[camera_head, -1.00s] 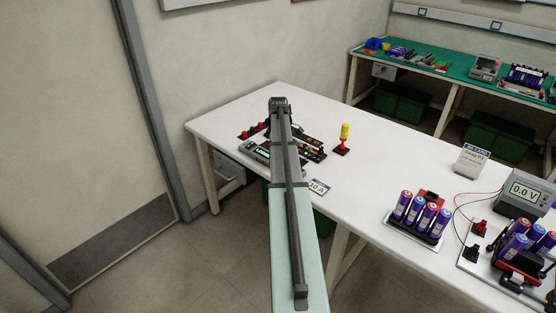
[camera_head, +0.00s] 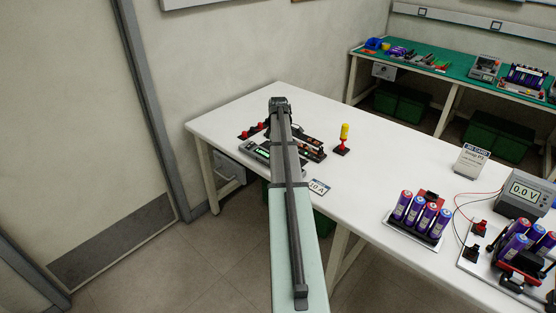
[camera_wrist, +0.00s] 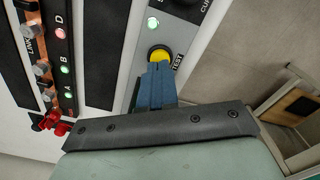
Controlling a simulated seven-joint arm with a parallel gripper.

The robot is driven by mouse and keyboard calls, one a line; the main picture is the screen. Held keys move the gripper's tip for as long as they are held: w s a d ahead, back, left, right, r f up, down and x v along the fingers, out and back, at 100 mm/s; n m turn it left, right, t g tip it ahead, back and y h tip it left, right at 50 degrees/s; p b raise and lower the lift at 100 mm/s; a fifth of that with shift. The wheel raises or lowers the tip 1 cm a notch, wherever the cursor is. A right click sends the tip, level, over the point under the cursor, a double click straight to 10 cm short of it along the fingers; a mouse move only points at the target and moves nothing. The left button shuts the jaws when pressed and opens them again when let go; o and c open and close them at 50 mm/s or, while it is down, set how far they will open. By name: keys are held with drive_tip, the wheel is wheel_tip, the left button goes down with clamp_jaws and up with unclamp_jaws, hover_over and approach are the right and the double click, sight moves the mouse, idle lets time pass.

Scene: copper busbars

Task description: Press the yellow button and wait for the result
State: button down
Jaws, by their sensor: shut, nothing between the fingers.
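The yellow button (camera_wrist: 159,54) sits on a grey panel in the wrist view, beside the word TEST. My gripper (camera_wrist: 157,68) is shut and empty, with its blue fingertips at the button's near edge and covering part of it. I cannot tell whether they press it. A lit green lamp (camera_wrist: 152,23) is just beyond the button. In the head view, my arm hides the button and fingertips. Part of the test unit (camera_head: 256,151) with a green display shows left of my arm; its text is too small to read.
In the wrist view, a strip with lamps lettered D, B and A (camera_wrist: 62,60) lies left; D glows red, B and A green. In the head view, a yellow-topped red post (camera_head: 344,138), a battery holder (camera_head: 420,218) and a 0.0 V meter (camera_head: 523,192) stand right on the white table (camera_head: 385,165).

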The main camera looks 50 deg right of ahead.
drive_tip(key=shift+f, duration=1)
idle(0.3)
wheel_tip(320, 180, up, 8)
idle(1.2)
idle(0.5)
